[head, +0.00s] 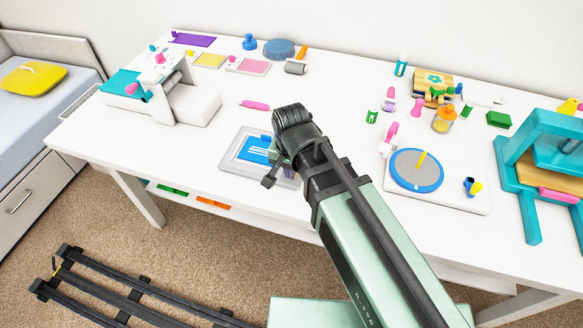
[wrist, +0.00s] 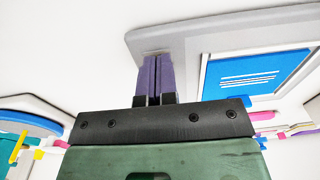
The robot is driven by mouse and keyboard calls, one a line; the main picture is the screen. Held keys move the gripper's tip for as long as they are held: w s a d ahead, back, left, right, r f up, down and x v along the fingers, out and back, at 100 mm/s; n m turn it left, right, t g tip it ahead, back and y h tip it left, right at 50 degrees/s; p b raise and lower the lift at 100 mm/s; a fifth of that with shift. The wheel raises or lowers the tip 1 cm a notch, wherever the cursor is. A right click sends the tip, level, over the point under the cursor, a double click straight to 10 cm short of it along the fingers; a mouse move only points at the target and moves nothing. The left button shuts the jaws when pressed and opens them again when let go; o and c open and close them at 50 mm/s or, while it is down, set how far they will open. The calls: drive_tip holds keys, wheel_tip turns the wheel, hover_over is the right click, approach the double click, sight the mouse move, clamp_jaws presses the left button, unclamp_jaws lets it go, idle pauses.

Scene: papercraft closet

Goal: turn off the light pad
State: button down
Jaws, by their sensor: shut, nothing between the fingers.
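The light pad (head: 231,163) is a flat pad with a grey frame, lying near the front edge of the white table. A blue sheet (head: 256,148) with white lines lies on its middle. My gripper (head: 284,163) is over the right side of the pad and hides part of it. In the wrist view the purple fingers of my gripper (wrist: 155,58) are shut together and empty. Their tips overlap a corner of the pad's grey frame (wrist: 190,32), beside the blue sheet (wrist: 258,74). I cannot tell whether the tips touch it. No switch shows clearly.
A round turntable (head: 416,170) on a white base stands right of the pad. A teal press (head: 548,150) is at the far right, and a white die-cutting machine (head: 175,100) at the left. A pink tool (head: 254,105) lies behind the pad. The table left of the pad is clear.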

drive_tip(key=shift+w+d+f, duration=0.1)
drive_tip(key=shift+d+f, duration=0.15)
drive_tip(key=shift+f, duration=0.1)
drive_tip(key=shift+w, duration=0.1)
drive_tip(key=shift+w+r+p, duration=0.1)
drive_tip(key=shift+r+p, duration=0.4)
drive_tip(key=shift+p, duration=0.2)
wheel_tip(320, 180, up, 14)
drive_tip(key=s+p, duration=0.1)
drive_tip(key=p, duration=1.3)
drive_tip(key=shift+a, duration=0.3)
drive_tip(key=shift+f, duration=0.15)
